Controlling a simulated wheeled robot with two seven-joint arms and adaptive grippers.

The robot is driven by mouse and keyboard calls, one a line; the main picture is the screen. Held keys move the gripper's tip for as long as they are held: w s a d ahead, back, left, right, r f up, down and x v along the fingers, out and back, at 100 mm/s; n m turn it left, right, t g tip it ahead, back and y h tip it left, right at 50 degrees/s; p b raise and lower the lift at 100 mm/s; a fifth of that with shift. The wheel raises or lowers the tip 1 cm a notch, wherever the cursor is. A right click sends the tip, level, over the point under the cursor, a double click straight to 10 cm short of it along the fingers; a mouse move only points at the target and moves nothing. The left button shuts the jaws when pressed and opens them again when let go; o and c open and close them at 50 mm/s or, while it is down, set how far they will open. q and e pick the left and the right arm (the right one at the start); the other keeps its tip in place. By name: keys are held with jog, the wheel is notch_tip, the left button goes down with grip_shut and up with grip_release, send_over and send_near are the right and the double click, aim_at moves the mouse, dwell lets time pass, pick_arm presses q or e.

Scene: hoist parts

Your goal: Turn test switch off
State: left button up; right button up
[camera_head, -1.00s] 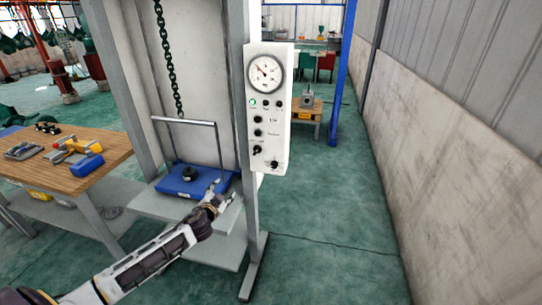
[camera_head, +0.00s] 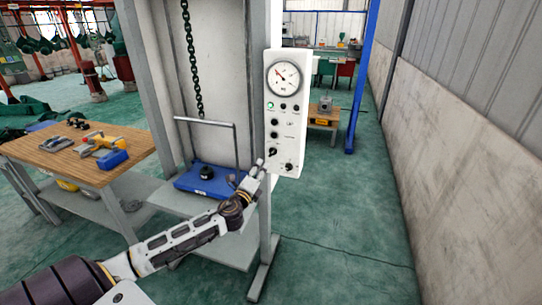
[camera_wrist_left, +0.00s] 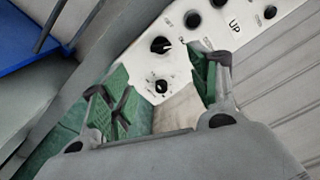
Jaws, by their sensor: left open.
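The white control panel (camera_head: 287,112) stands on the grey frame post, with a round gauge, a lit green lamp (camera_head: 270,105) and several black buttons. Two black rotary switches sit low on it, an upper one (camera_head: 272,152) and a lower one (camera_head: 288,167). The wrist view shows the upper switch (camera_wrist_left: 160,45) just ahead of the fingers and the lower switch (camera_wrist_left: 161,86) between them. The small labels are too blurred to tell which is the test switch. My left gripper (camera_head: 262,172) is open and empty at the panel's lower left, apparently touching neither switch.
The grey post (camera_head: 264,220) stands close beside my left gripper. A wooden workbench (camera_head: 40,152) with tools is at left. The floor right of the panel is clear.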

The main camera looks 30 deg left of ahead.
pick_arm(q)
jog(key=shift+m, duration=0.6)
jog(key=shift+w, duration=0.2)
jog(key=p, duration=0.1)
send_near(272, 152)
jog(key=shift+w+a, duration=0.8)
jog(key=shift+w, duration=0.4)
jog(key=x, duration=0.6)
jog(key=shift+w+f+p, duration=0.3)
jog(key=shift+w+f, duration=0.05)
jog(key=shift+f, duration=0.1)
